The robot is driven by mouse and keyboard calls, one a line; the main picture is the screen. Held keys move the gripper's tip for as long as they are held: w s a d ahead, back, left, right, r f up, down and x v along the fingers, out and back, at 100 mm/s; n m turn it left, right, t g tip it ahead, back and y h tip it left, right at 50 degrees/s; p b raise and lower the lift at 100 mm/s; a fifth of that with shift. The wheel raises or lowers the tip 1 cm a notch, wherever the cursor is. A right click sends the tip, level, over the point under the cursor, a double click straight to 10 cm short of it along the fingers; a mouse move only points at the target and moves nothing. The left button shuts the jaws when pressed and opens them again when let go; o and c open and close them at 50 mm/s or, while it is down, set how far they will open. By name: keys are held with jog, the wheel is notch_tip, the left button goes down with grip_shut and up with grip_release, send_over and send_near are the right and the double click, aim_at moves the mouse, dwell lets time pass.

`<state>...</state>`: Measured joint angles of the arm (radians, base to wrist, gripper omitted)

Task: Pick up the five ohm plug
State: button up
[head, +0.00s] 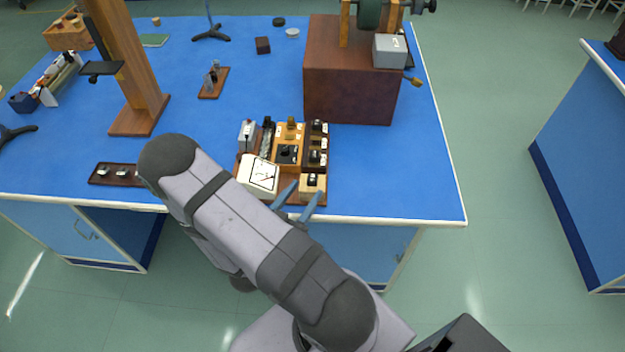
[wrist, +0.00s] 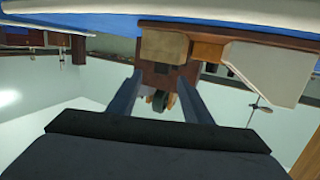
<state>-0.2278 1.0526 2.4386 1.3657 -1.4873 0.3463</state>
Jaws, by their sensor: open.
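My gripper (head: 307,189) is open and empty at the front edge of the blue bench, by the front right corner of a wooden tray of electrical parts. A pale wooden block (head: 318,182) with a black top piece and a white label stands beside the fingertips. In the wrist view a tan block (wrist: 163,47) shows just beyond the two spread fingers of my gripper (wrist: 158,78). Several small labelled dark units (head: 318,143) stand in a column behind the pale block. The labels are too small to read, so I cannot tell which piece is the five ohm plug.
A white meter (head: 259,175) stands left of the pale block, and a grey box (head: 247,134) behind it. A large brown cabinet (head: 350,95) stands behind the tray. A dark strip (head: 115,174) lies to the left. The bench right of the tray is clear.

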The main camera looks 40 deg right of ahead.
aim_at(310, 181)
jog(key=shift+p+x, duration=1.2)
jog(key=shift+x, duration=1.3)
jog(key=shift+w+d+f, duration=0.25)
jog(key=shift+w+d, duration=0.3)
jog(key=shift+d, duration=0.1)
grip_shut()
